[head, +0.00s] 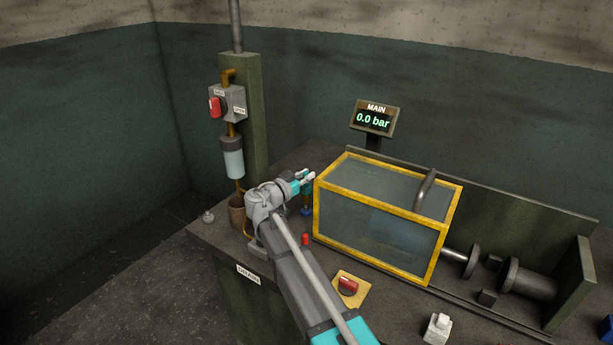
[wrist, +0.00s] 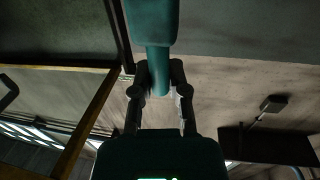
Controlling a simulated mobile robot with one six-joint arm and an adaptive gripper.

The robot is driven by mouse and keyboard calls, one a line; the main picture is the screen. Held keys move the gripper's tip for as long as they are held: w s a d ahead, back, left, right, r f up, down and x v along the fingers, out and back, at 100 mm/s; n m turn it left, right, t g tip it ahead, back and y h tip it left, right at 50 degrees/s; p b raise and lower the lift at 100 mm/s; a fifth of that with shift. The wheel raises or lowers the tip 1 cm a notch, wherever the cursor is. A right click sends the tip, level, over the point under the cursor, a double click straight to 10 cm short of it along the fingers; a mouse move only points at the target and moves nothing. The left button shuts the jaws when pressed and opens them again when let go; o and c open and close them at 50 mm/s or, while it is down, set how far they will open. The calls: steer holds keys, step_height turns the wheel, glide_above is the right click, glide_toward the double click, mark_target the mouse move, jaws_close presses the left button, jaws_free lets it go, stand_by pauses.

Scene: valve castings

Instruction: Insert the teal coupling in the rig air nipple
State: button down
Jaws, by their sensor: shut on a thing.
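My gripper (head: 307,176) is at the left end of the yellow-framed box in the head view. In the wrist view my gripper (wrist: 158,78) is shut on the teal coupling (wrist: 152,24), whose narrower part lies between the fingertips and whose wider part extends beyond them. In the head view I cannot clearly tell the coupling from the teal parts of my arm. A small brown and blue fitting (head: 306,211) stands just below the gripper, beside the box. I cannot tell whether it is the rig air nipple, and no contact with the coupling is visible.
The yellow-framed clear box (head: 380,215) stands close right of the gripper. A small red part (head: 305,239) and a red-handled switch on a yellow plate (head: 348,287) sit in front. A post with a valve box (head: 234,105) rises behind left. The gauge (head: 374,119) reads 0.0 bar.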

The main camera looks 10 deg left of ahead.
mark_target(304, 186)
steer(key=shift+f+b, duration=1.7)
stand_by(1.3)
steer(key=c, duration=0.6)
jaws_free()
steer(key=shift+o, duration=0.2)
steer(key=shift+s+a, duration=0.1)
steer(key=shift+s, duration=0.05)
